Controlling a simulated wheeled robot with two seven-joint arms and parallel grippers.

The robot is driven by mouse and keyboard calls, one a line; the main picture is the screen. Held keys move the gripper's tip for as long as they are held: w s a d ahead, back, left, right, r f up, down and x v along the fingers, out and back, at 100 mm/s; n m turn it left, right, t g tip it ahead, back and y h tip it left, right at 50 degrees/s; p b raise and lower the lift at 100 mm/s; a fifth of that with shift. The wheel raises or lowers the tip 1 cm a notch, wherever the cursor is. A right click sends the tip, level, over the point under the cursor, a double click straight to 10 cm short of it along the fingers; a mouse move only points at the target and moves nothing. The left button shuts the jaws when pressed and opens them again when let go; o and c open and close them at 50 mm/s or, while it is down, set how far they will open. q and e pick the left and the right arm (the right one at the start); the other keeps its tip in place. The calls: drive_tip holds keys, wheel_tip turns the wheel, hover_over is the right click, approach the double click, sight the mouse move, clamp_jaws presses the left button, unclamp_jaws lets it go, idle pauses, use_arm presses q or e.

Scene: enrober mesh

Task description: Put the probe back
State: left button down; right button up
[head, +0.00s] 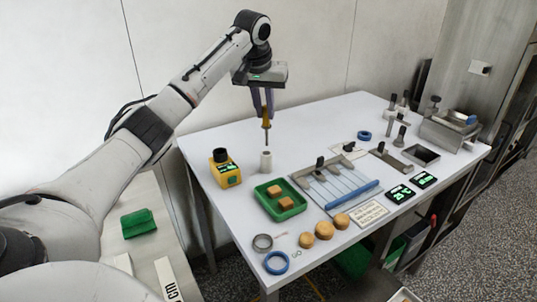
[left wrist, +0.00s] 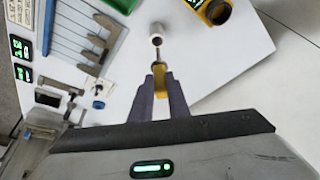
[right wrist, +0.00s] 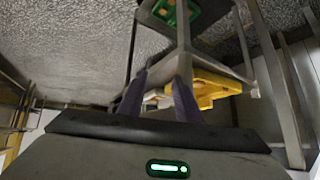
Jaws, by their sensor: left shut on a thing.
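The probe (head: 266,122) has a yellow-orange handle and a thin metal shaft pointing down. My left gripper (head: 264,104) is shut on its handle and holds it upright above the table. The white cylindrical holder (head: 265,162) stands on the table just below the shaft tip, with a small gap between them in the head view. In the left wrist view the probe (left wrist: 159,79) points toward the holder (left wrist: 157,32), which has a dark hole in its top. My right gripper (right wrist: 160,82) is open and empty, low down near metal table legs; it is not in the head view.
A yellow device with a black top (head: 224,170) stands left of the holder. A green tray (head: 268,207) with brown pieces lies in front. A metal machine (head: 449,130) stands at the far right.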

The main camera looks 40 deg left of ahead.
use_arm(q)
wheel_tip(320, 180, down, 8)
drive_tip(key=shift+f, duration=0.15)
idle(0.3)
drive_tip(key=c, duration=1.7)
unclamp_jaws()
drive_tip(key=shift+f, duration=0.15)
drive_tip(key=shift+s+d+r, duration=0.1)
drive_tip(key=shift+r, duration=0.3)
drive_tip(key=v, duration=1.1)
drive_tip(key=shift+s+r, duration=0.15)
drive_tip(key=shift+r, duration=0.1)
